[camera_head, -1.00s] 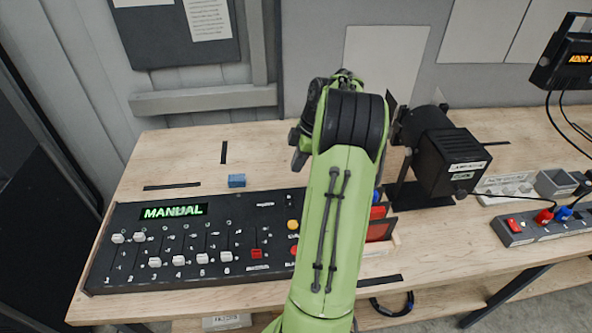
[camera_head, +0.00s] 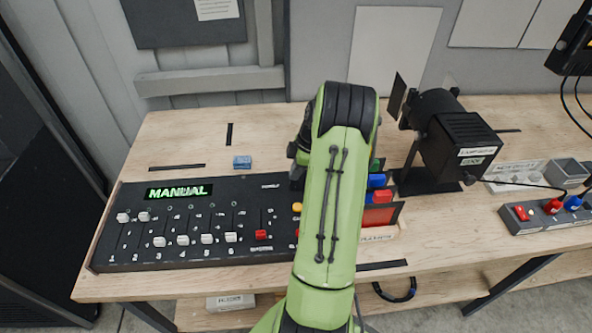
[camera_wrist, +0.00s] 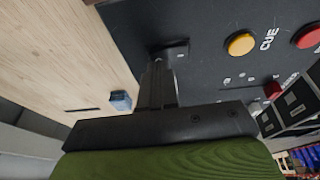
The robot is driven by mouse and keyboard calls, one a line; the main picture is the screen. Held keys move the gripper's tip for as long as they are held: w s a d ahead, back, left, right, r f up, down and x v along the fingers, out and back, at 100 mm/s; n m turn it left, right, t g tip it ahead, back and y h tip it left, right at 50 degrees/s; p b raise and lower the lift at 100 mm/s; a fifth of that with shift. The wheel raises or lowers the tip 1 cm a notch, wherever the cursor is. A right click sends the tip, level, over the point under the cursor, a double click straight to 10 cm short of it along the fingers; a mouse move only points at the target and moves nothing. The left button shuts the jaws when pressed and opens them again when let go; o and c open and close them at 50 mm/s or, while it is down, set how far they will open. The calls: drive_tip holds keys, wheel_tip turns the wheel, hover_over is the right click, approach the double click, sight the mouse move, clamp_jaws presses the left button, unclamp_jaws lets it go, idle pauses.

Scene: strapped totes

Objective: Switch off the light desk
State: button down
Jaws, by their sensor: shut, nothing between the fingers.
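The light desk (camera_head: 120,250) is a black console at the left of the table, with a lit green MANUAL display (camera_head: 179,191) and a row of faders. In the wrist view the desk (camera_wrist: 205,75) shows a yellow CUE button (camera_wrist: 241,43) and a red button (camera_wrist: 307,36). My gripper (camera_wrist: 158,68) is shut and empty, its tips at the desk's back part, close to a small dark raised fitting (camera_wrist: 176,48). The fingers partly cover that fitting, and I cannot tell whether they touch it. In the head view my arm hides the fingertips.
A small blue block (camera_head: 242,162) lies behind the desk. Right of my arm are coloured gel frames (camera_head: 380,215), a black stage lamp (camera_head: 460,150) and a power strip (camera_head: 545,213) with a red switch.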

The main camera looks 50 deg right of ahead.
drive_tip(key=shift+w+d+f, duration=0.1)
drive_tip(key=shift+f, duration=0.4)
